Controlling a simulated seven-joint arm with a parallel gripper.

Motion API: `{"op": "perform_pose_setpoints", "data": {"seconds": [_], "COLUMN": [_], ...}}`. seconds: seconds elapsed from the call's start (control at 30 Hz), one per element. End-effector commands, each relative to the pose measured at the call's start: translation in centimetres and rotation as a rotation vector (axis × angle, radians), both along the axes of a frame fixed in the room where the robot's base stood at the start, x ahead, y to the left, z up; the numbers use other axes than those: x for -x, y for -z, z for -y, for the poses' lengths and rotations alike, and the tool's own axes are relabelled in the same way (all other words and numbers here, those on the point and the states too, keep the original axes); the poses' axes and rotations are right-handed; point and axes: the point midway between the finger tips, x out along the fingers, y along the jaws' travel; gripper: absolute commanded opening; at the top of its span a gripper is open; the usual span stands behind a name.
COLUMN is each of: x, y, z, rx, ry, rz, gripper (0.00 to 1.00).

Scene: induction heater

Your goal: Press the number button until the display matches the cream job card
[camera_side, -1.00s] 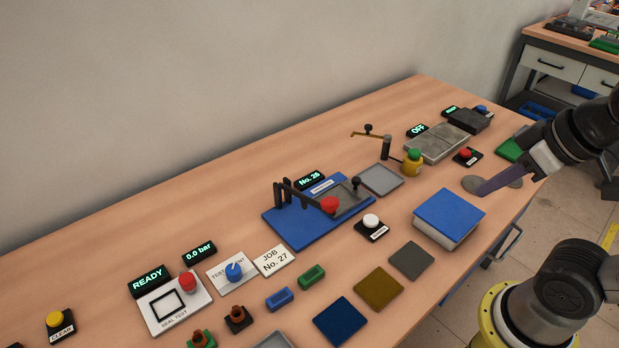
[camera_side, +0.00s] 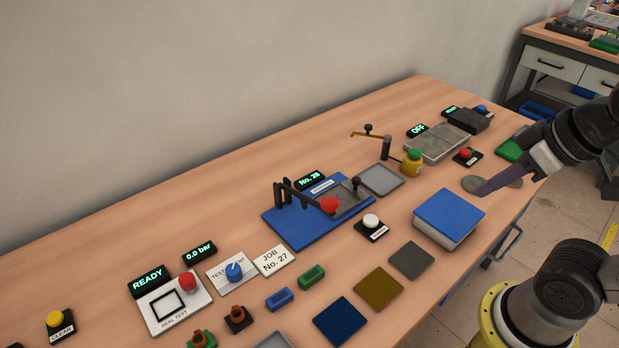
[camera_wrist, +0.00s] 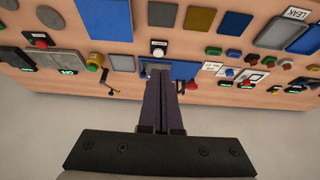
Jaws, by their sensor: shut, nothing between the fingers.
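The cream job card (camera_side: 274,261) lies flat on the bench and reads "JOB No. 27". The number display (camera_side: 309,180) is a small black block behind the blue fixture, with green text that looks like "No. 26". A white button (camera_side: 371,221) on a black base stands in front of the blue fixture; its label is too small to read. The white button also shows in the wrist view (camera_wrist: 159,47). My gripper (camera_side: 482,192) is shut and empty, right of the white button and beyond the blue block, apart from the button.
The blue fixture (camera_side: 288,232) carries black clamp posts and a red knob. A blue-topped block (camera_side: 449,215) lies between the white button and my gripper. A yellow post with a green button (camera_side: 413,160) stands behind. Flat coloured pads lie in front.

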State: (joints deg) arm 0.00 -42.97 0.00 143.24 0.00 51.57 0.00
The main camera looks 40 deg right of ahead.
Motion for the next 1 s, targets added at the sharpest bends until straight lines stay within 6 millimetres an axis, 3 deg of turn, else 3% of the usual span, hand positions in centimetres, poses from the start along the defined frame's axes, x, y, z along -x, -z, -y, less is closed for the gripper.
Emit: {"op": "perform_pose_setpoints", "data": {"seconds": [0.53, 0.67, 0.77, 1.0], "x": [0.0, -0.8, -2.6, -9.8], "y": [0.0, -0.5, -1.7, -4.0], "z": [0.0, 0.1, 0.7, 2.5], "rx": [0.001, 0.018, 0.069, 0.307], "ry": [-0.002, -0.020, -0.054, -0.216], "rz": [0.000, 0.041, 0.131, 0.349], "gripper": [0.00, 0.00, 0.00, 0.00]}}
